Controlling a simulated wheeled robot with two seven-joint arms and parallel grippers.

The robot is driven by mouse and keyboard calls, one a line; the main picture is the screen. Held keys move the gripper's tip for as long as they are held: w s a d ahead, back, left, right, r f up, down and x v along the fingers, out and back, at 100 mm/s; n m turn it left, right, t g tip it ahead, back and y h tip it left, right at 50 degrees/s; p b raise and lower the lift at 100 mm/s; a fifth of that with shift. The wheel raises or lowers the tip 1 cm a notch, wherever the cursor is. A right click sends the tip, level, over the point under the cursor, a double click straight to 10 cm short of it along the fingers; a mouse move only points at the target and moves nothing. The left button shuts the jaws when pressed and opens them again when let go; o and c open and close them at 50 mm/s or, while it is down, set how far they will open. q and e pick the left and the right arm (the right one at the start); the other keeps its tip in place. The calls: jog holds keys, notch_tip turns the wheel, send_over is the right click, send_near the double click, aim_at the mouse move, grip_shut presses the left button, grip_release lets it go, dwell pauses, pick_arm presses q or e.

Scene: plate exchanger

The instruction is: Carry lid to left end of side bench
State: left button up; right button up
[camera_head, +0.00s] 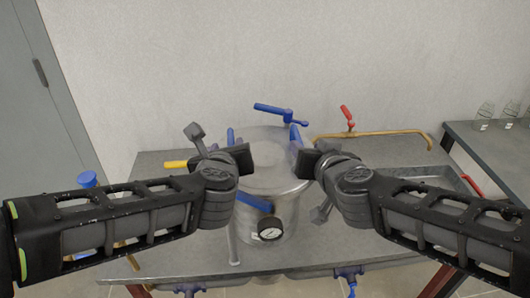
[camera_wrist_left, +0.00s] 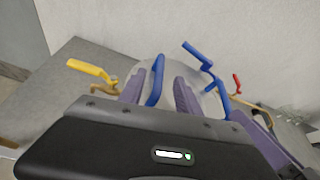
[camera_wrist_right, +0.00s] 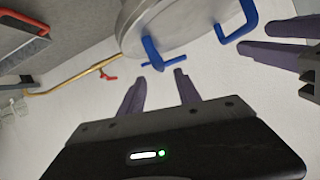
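A round metal lid (camera_head: 272,178) with blue handles sits on top of the metal vessel (camera_head: 285,215) in the middle of the bench. My left gripper (camera_head: 243,157) is at the lid's left side. In the left wrist view its purple fingers are apart, with the left blue handle (camera_wrist_left: 156,80) between them and gaps visible. My right gripper (camera_head: 306,160) is at the lid's right side, near the right blue handle (camera_head: 295,135). In the right wrist view its fingers are apart, with blue handle parts (camera_wrist_right: 155,60) just beyond the tips. Contact with that handle cannot be told.
A pressure gauge (camera_head: 271,229) sticks out at the vessel's front. A blue valve lever (camera_head: 275,110) stands behind it. A brass pipe with a red lever (camera_head: 347,115) runs back right. A side bench (camera_head: 490,150) with glass flasks (camera_head: 485,115) stands at the right. A yellow lever (camera_head: 176,164) is left.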

aim_at(230, 137)
pick_arm(q)
jog(key=shift+x, duration=4)
pick_arm(e)
jog(key=shift+x, duration=4.05)
pick_arm(q)
jog(key=shift+c, duration=0.4)
pick_arm(e)
jog(key=shift+c, duration=0.4)
pick_arm(q)
grip_shut()
pick_arm(e)
grip_shut()
